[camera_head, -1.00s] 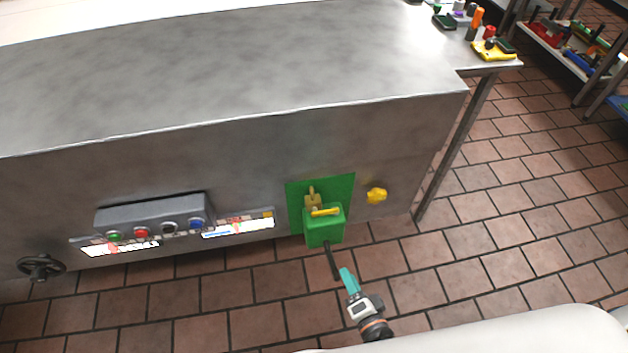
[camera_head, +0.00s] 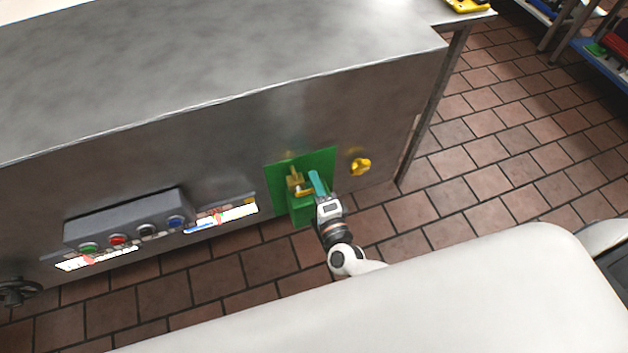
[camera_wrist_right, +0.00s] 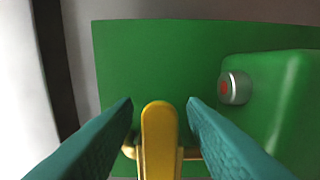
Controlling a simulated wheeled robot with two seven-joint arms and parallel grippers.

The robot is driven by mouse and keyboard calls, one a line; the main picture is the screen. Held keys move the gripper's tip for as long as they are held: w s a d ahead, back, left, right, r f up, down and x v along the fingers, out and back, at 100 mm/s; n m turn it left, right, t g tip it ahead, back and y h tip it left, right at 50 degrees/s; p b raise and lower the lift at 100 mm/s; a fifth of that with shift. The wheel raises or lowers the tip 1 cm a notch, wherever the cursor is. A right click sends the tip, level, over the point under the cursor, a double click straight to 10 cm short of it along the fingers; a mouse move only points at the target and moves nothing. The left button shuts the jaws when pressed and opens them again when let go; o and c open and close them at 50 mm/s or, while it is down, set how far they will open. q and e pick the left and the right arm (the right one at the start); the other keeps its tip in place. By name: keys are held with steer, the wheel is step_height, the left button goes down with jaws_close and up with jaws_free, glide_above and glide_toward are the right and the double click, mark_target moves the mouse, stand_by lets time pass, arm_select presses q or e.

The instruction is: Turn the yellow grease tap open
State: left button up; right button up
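The yellow tap lever (camera_wrist_right: 160,135) stands between the two teal fingers of my right gripper (camera_wrist_right: 160,110) in the right wrist view. A narrow gap shows between the lever and each finger, so the gripper is open around it. A brass-coloured fitting (camera_wrist_right: 188,154) lies behind the lever. In the head view my right gripper (camera_head: 315,180) reaches the tap (camera_head: 296,183) on the green panel (camera_head: 322,160). The arm and fingers hide part of the tap there. My left gripper is in neither view.
A green box (camera_wrist_right: 295,105) with a silver, red-centred button (camera_wrist_right: 235,87) sits beside the lever. A yellow knob (camera_head: 360,167) is right of the panel. A grey button box (camera_head: 120,220) is to the left.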

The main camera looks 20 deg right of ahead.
steer(key=shift+w, duration=0.65)
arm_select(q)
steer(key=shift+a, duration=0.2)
arm_select(e)
jaws_close()
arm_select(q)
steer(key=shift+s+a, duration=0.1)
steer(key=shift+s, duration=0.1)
